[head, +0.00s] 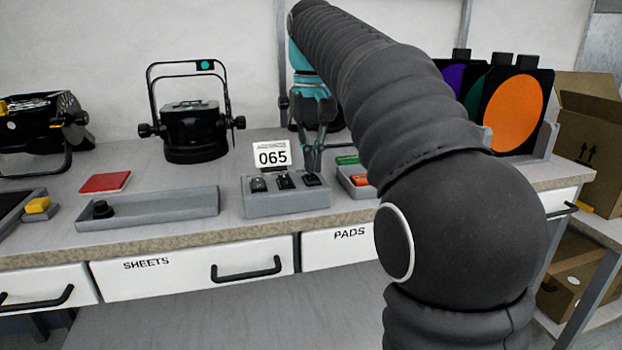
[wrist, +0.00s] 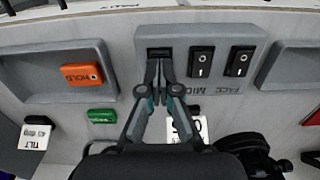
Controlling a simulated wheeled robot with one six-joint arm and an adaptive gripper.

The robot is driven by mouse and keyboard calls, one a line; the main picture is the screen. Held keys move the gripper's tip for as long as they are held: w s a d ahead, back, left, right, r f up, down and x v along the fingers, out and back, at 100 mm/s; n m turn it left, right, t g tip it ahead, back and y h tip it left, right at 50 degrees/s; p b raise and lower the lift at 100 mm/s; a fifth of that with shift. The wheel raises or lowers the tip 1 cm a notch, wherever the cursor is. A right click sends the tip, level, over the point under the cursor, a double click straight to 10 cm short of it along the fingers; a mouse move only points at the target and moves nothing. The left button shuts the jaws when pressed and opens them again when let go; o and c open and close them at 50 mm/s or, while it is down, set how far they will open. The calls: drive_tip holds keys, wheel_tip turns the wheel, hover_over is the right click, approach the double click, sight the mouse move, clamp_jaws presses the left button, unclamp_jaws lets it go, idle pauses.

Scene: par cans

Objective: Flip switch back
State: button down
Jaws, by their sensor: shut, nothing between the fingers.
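The grey switch box (head: 286,199) stands on the bench with three black rocker switches in a row. The rightmost rocker (head: 313,180) is under my gripper (head: 313,172) in the head view. In the wrist view this same rocker (wrist: 160,52) is the leftmost, and my shut, empty gripper (wrist: 160,66) is at its lower edge. I cannot tell whether the tips touch it. My fingers hide its label and part of its face. The rocker marked MID (wrist: 202,62) and the one marked FACE (wrist: 239,63) are clear of my fingers.
A white 065 card (head: 272,154) stands behind the box. A tray with an orange HOLD block (wrist: 82,75) and a green block (wrist: 101,116) are close beside it. A long grey tray (head: 160,207) lies left; a black lamp (head: 193,130) stands behind.

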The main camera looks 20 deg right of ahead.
sight(313, 178)
drive_tip(key=shift+f+b, duration=0.55)
drive_tip(key=shift+f, duration=0.35)
idle(0.5)
drive_tip(key=shift+r, duration=0.15)
wheel_tip(313, 178, up, 4)
drive_tip(key=p, duration=0.4)
drive_tip(key=shift+r+p, duration=0.15)
drive_tip(key=shift+p, duration=0.15)
drive_tip(key=shift+r, duration=1.25)
drive_tip(key=s+f+t, duration=0.5)
drive_tip(key=s+f, duration=1.7)
drive_tip(key=s, duration=0.1)
drive_tip(key=shift+f+t, duration=0.3)
drive_tip(key=shift+f, duration=0.05)
